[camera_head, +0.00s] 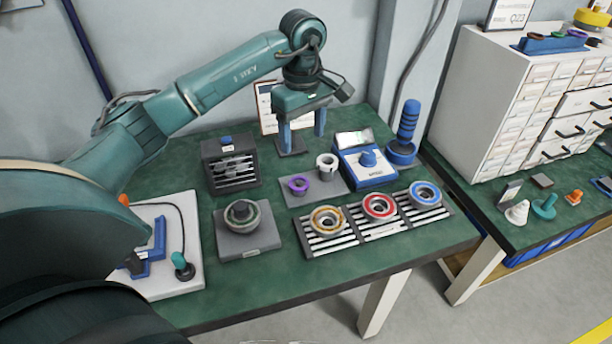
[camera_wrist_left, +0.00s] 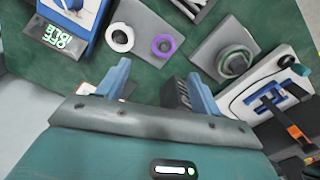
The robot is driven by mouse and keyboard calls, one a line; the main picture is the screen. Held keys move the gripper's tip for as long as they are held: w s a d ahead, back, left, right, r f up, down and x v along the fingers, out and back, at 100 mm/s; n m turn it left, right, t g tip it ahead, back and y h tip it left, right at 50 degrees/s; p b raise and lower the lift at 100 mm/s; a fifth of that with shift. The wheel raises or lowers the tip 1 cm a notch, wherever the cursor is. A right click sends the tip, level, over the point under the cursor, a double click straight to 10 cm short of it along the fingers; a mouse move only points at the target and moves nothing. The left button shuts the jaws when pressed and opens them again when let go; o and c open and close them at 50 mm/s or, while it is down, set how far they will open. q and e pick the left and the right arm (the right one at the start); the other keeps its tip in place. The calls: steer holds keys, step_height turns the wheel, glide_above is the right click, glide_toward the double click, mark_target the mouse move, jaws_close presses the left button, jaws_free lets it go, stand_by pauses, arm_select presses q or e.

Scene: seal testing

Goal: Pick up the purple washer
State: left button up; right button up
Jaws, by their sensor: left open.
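The purple washer (camera_head: 299,184) lies flat on a grey plate (camera_head: 312,190) near the middle of the green table. A white ring (camera_head: 327,165) is on the same plate, behind and to the right of it. In the left wrist view the purple washer (camera_wrist_left: 164,45) shows ahead of the fingers, right of the white ring (camera_wrist_left: 120,38). My left gripper (camera_head: 303,140) is open and empty, pointing down above the back of the table, behind the washer and apart from it. Its two blue fingers also show in the wrist view (camera_wrist_left: 158,80). My right gripper is not in view.
A dark slotted box (camera_head: 230,163) stands left of the plate. A blue device (camera_head: 366,166) and a stack of blue rings (camera_head: 405,135) stand to the right. A rack (camera_head: 340,237) with three ringed parts and a grey block (camera_head: 248,240) lie in front. Green table (camera_head: 350,275) is bare at the front.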

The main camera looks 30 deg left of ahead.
arm_select(q)
glide_above(300, 183)
steer(key=f, duration=0.6)
steer(key=shift+w+d+f, duration=0.1)
steer(key=shift+w+d, duration=0.05)
steer(key=shift+w, duration=0.05)
steer(key=f+p, duration=0.1)
steer(key=f, duration=0.3)
steer(key=shift+s+f, duration=0.1)
steer(key=shift+s, duration=0.1)
steer(key=shift+f, duration=0.55)
steer(key=shift+a+f, duration=0.2)
steer(key=shift+f, duration=0.05)
steer(key=shift+c, duration=0.3)
steer(key=c, duration=1)
